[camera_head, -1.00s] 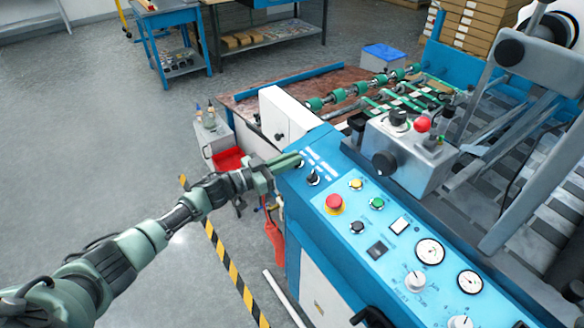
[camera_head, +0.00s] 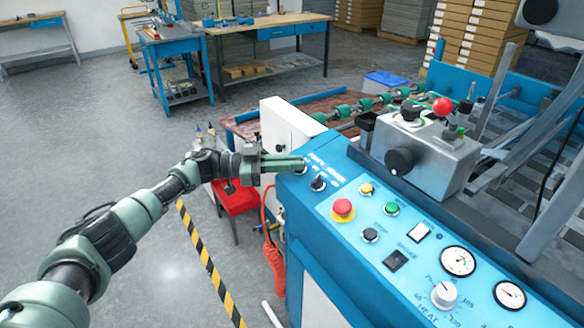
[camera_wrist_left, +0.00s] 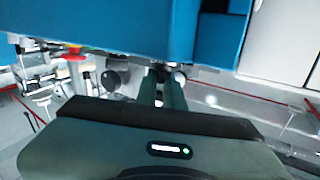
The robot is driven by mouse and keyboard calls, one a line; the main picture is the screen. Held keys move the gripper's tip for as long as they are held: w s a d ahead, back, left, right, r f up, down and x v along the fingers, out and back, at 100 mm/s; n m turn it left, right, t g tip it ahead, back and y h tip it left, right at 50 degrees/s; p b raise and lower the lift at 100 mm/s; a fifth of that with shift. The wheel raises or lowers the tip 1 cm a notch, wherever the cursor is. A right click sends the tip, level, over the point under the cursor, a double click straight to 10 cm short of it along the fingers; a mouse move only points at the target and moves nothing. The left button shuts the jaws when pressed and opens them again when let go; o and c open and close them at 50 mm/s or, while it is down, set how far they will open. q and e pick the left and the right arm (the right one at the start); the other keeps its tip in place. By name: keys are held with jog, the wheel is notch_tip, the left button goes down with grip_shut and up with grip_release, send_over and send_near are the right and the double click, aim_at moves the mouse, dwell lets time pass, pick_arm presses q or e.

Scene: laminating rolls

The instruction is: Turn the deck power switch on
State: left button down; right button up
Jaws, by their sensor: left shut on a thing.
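The blue control panel (camera_head: 340,190) slopes across the centre of the head view. My left gripper (camera_head: 303,163) is at its far left corner, beside the white lettering. Its green fingers are shut on a small dark switch knob, mostly hidden by the fingertips. In the left wrist view the two fingers (camera_wrist_left: 161,88) reach up to the blue panel, with a dark part at their tips. A second black switch knob (camera_head: 318,183) stands just right of the fingertips. I cannot read the knob's setting. My right gripper is not in view.
A red mushroom button (camera_head: 343,207), yellow button (camera_head: 366,189), green button (camera_head: 391,209) and gauges (camera_head: 458,261) sit right of the knobs. A grey box with a red ball knob (camera_head: 442,107) stands behind. A red bin (camera_head: 235,198) is below my left forearm. Floor at left is clear.

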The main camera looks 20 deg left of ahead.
pick_arm(q)
jog(key=shift+s+f, duration=0.1)
jog(key=shift+f, duration=0.35)
jog(key=c, duration=1.5)
grip_release()
jog(key=shift+s, duration=0.1)
jog(key=shift+w, duration=0.3)
jog(key=shift+s+a+r, duration=0.15)
jog(key=shift+a, duration=0.1)
jog(key=b+v, duration=0.1)
jog(key=v, duration=0.6)
jog(key=shift+a, duration=0.15)
